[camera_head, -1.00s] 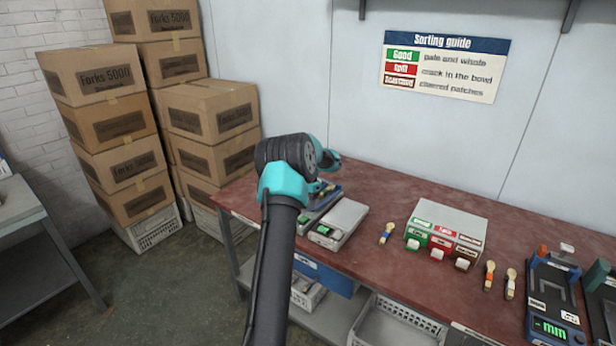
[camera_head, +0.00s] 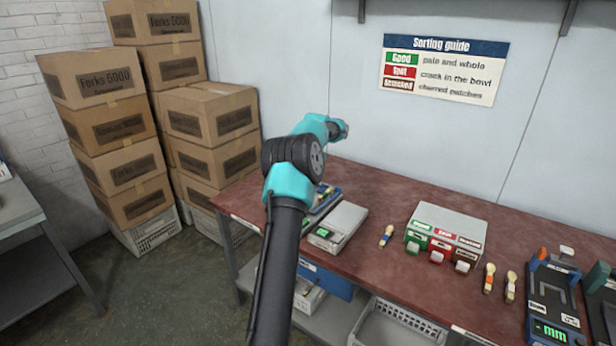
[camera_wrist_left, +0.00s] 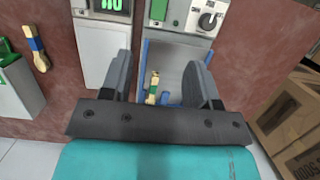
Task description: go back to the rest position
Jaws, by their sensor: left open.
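My left arm rises through the middle of the head view, with its teal wrist end (camera_head: 335,128) above the back left of the table. Its fingers cannot be made out there. In the left wrist view my left gripper (camera_wrist_left: 157,62) is open, its two dark fingers apart with nothing held. Below and between them a grey tray with blue edges (camera_wrist_left: 147,52) holds a banded spoon-like piece (camera_wrist_left: 153,84). My right gripper is not in view.
The red-brown table (camera_head: 400,205) carries a grey scale (camera_head: 345,218), a three-label sorting box (camera_head: 450,219), several small spoons (camera_head: 386,236) and a blue gauge (camera_head: 553,290) at right. Stacked cartons (camera_head: 112,130) stand left of the table. Space above the table's middle is clear.

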